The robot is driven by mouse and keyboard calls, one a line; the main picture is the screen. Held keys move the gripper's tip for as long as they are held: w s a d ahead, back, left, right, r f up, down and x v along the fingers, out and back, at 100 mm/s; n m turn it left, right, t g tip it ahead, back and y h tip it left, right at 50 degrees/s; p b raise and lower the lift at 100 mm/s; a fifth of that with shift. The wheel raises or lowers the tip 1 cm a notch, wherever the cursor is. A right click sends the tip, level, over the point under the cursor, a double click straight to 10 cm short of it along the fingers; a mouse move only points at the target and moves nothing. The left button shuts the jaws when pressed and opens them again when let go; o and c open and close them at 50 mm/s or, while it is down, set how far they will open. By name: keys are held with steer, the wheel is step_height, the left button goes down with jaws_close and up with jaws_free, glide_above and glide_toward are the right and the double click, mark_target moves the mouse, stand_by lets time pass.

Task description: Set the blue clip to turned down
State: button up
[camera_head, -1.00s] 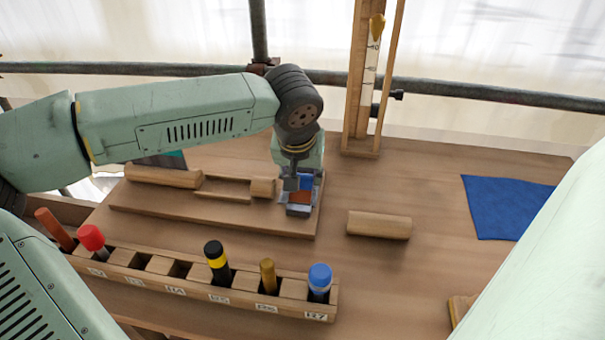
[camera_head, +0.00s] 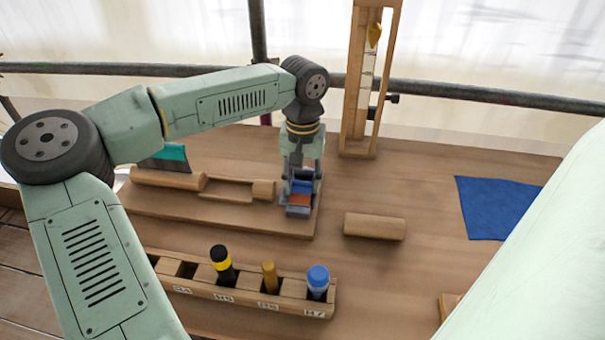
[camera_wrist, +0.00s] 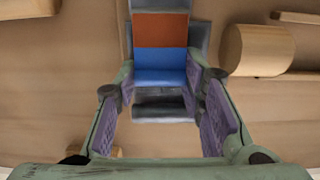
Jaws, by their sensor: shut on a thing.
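The blue clip (camera_head: 301,187) sits in a grey holder (camera_head: 298,211) at the right end of a wooden board. A rust-orange face lies against the blue part. In the wrist view the blue face (camera_wrist: 160,67) is nearest me, with the orange face (camera_wrist: 160,30) beyond it. My gripper (camera_head: 302,178) comes down from above and is shut on the clip. In the wrist view its purple-padded fingers (camera_wrist: 163,75) stand on either side of the blue part. My fingers partly hide the clip in the head view.
The wooden board (camera_head: 230,218) carries a dowel (camera_head: 168,179). A loose wooden cylinder (camera_head: 374,226) lies to the right. A rack (camera_head: 250,293) of coloured-top tools stands in front. A wooden gauge frame (camera_head: 358,100) stands behind, and a blue cloth (camera_head: 497,208) lies right.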

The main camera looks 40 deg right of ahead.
steer(key=o, duration=1.2)
steer(key=shift+r, duration=0.1)
step_height(320, 180, up, 12)
steer(key=shift+w+d+f, duration=0.1)
steer(key=shift+d, duration=0.05)
